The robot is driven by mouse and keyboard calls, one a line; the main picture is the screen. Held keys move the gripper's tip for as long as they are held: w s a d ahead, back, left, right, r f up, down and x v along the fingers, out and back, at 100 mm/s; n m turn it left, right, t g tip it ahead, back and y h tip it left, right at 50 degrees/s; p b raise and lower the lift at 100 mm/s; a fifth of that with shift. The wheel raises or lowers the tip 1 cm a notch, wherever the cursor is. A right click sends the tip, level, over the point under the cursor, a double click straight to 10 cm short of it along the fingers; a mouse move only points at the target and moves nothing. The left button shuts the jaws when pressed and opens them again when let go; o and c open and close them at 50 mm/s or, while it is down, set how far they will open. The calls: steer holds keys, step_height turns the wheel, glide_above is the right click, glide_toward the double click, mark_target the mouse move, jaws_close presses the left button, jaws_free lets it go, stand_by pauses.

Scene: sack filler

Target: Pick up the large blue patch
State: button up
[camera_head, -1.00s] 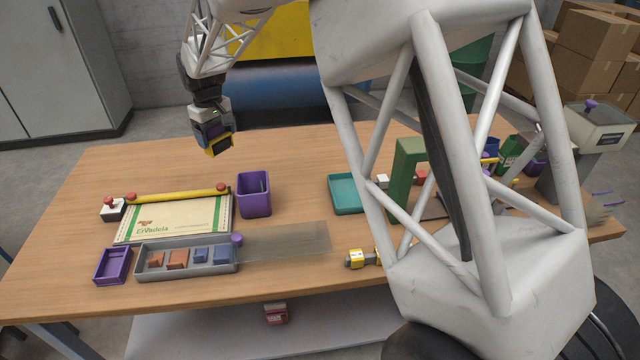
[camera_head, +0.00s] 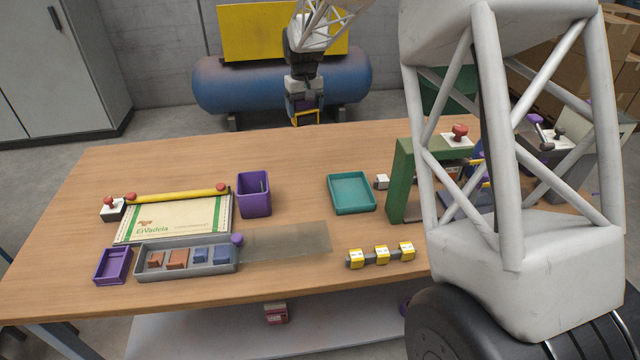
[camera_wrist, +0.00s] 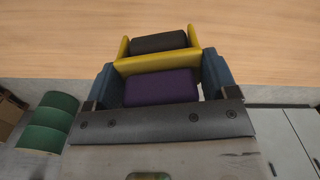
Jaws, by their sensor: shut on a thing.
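The large blue patch (camera_head: 222,254) lies in the right-end compartment of a grey tray (camera_head: 186,273) on the table. A smaller blue patch (camera_head: 200,254) and two brown-red patches (camera_head: 177,259) lie in the other compartments. My gripper (camera_head: 304,117) is over the table's far edge, well away from the tray. In the wrist view it (camera_wrist: 160,75) is shut on a tool with a purple grip (camera_wrist: 161,88) and a yellow bracket (camera_wrist: 160,63) around a dark pad. The patches are out of the wrist view.
A clear sheet (camera_head: 285,242) lies right of the tray by a purple knob (camera_head: 237,239). A sack (camera_head: 175,219) under a yellow bar (camera_head: 178,196) is behind the tray. A purple cup (camera_head: 254,195), teal tray (camera_head: 351,193) and green frame (camera_head: 402,180) stand farther right.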

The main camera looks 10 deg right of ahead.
steer(key=s+d, duration=0.2)
steer(key=d, duration=0.1)
steer(key=n, duration=0.6)
glide_above(313, 198)
step_height(313, 198, down, 5)
steer(key=shift+w, duration=0.1)
steer(key=shift+f, duration=0.1)
steer(key=shift+f, duration=3.05)
steer(key=shift+f, duration=0.15)
steer(key=shift+f, duration=1.75)
